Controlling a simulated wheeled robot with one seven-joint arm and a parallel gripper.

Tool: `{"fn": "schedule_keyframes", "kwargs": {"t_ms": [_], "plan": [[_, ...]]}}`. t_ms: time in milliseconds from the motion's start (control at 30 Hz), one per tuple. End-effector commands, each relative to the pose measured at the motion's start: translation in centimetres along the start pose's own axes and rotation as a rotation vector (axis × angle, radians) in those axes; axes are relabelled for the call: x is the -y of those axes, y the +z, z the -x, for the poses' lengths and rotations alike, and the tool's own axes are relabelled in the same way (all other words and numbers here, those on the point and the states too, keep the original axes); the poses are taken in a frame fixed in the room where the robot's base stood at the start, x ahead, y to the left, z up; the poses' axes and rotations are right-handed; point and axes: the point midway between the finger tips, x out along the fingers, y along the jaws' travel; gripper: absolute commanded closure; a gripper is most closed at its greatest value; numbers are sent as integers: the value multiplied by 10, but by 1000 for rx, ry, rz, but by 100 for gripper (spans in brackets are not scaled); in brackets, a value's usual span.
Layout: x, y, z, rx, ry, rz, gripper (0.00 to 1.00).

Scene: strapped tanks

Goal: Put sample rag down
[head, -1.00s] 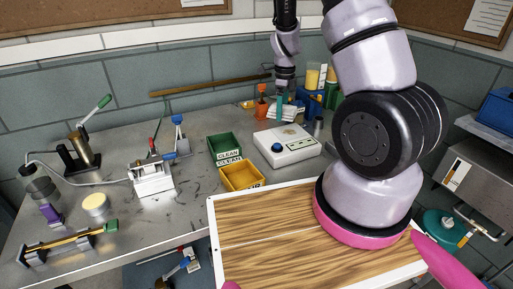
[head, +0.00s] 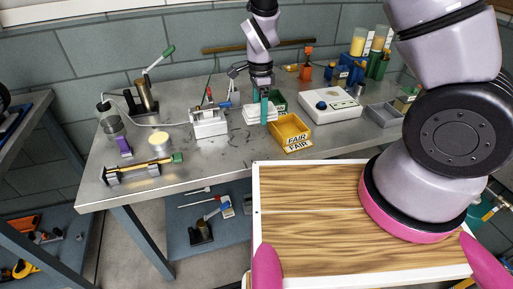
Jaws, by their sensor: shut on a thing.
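The sample rag (head: 253,114) is a white, flat, folded-looking piece near the middle of the head view. My gripper (head: 264,108), with teal fingers, points down and is shut on the rag. The rag appears to hang over the metal bench, left of the yellow bin and partly in front of the green bin. I cannot tell its exact height above the bench.
The yellow bin (head: 290,127) is labelled FAIR; the green bin (head: 279,98) is partly hidden. A white device (head: 330,105) with a blue knob is to the right. A white and red clamp device (head: 208,124) stands left. Bare bench (head: 205,155) lies in front.

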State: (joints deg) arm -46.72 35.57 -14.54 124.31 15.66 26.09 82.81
Motion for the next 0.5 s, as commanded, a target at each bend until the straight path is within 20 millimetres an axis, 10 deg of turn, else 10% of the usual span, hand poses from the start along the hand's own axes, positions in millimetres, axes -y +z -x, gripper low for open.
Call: {"fn": "schedule_keyframes", "kwargs": {"t_ms": [500], "plan": [[-4, 6, -63, -1, 1, 24, 66]]}}
